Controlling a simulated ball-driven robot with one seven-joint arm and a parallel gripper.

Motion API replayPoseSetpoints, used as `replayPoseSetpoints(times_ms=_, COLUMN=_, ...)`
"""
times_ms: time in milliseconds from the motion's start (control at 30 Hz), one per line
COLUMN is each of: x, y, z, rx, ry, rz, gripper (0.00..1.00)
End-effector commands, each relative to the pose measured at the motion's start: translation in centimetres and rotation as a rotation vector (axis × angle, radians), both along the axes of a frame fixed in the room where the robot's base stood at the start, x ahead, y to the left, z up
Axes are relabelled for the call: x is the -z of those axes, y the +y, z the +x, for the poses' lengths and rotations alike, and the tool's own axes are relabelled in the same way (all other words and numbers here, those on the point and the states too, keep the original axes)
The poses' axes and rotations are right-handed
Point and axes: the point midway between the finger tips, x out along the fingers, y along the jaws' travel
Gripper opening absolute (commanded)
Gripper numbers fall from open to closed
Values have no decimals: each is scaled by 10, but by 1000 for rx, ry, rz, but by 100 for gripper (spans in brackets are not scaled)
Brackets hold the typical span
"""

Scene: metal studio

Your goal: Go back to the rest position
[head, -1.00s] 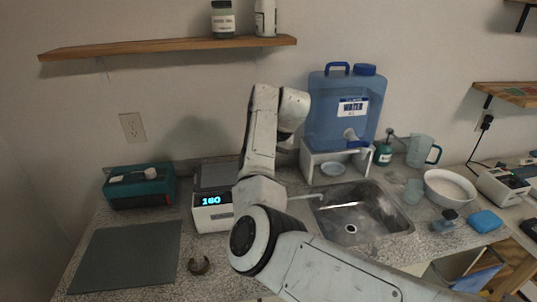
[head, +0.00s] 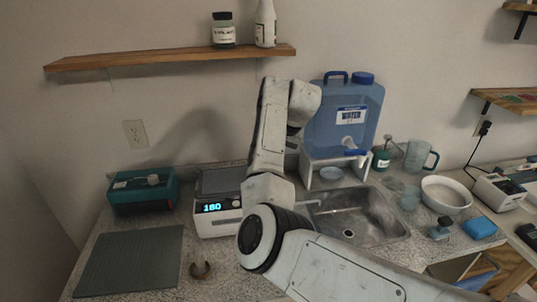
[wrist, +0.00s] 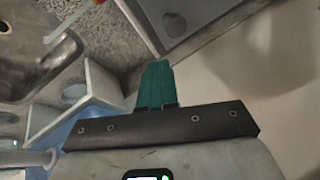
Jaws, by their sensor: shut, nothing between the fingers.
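My gripper (wrist: 156,85) shows in the wrist view as teal fingers pressed together. It is shut and empty, clear of any object. In the head view my white arm rises at the centre and bends over near the blue water jug; its bulk hides the fingers there. The wrist view shows the fingers against the counter and wall, between the scale (wrist: 188,22) and the white stand (wrist: 93,95).
The sink (head: 375,222) and blue water jug (head: 322,130) on its stand are right of my arm. The scale (head: 228,224) and teal box (head: 142,196) are left. A grey mat (head: 130,262) and small brown ring-like piece (head: 201,270) lie in front. A shelf (head: 170,55) hangs above.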

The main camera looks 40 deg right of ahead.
Motion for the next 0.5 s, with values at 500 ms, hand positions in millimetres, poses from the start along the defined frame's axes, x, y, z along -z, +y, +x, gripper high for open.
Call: replayPoseSetpoints(times_ms=500, x=-25, y=-37, z=-60, rx=0, ry=-3, rz=-1, gripper=0)
